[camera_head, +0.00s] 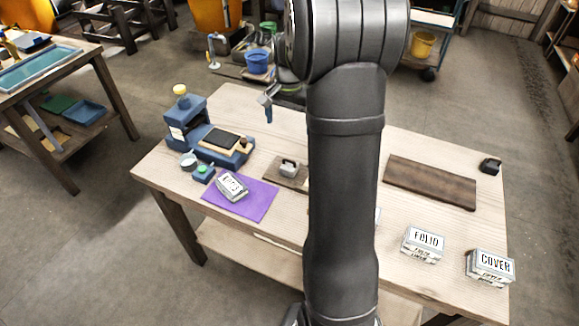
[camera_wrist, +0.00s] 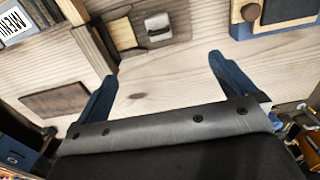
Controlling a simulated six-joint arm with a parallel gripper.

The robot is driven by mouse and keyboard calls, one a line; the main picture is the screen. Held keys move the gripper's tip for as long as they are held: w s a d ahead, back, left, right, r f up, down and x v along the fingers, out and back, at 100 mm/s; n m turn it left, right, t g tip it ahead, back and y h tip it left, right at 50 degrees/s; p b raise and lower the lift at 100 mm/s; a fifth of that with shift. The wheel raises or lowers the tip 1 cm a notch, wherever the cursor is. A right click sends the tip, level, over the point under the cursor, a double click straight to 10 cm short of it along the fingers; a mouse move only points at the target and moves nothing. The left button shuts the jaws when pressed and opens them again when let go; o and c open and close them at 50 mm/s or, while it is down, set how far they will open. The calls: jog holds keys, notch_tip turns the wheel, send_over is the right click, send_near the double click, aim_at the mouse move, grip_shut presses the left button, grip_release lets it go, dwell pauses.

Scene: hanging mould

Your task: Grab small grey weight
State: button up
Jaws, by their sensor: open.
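The small grey weight (camera_head: 289,167) is a squat metal block with a handle on top. It sits on a brown wooden board (camera_head: 299,183) near the middle of the table, just left of my arm. In the wrist view the weight (camera_wrist: 158,27) is at the top centre, beyond the fingertips and apart from them. My gripper (camera_head: 267,105) is above the table's back edge, behind the weight in the head view. In the wrist view my gripper (camera_wrist: 163,68) has its two blue fingers spread wide, with only bare tabletop between them. My arm hides the table's middle.
A blue press (camera_head: 205,135) stands at the table's back left. A labelled block (camera_head: 231,186) lies on a purple mat (camera_head: 255,200). FOLIO (camera_head: 422,246) and COVER (camera_head: 489,268) blocks are front right. A dark board (camera_head: 430,183) and a small black object (camera_head: 490,165) are right.

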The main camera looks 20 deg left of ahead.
jog(key=shift+r, duration=0.4)
jog(key=c, duration=0.6)
jog(key=shift+c, duration=0.2)
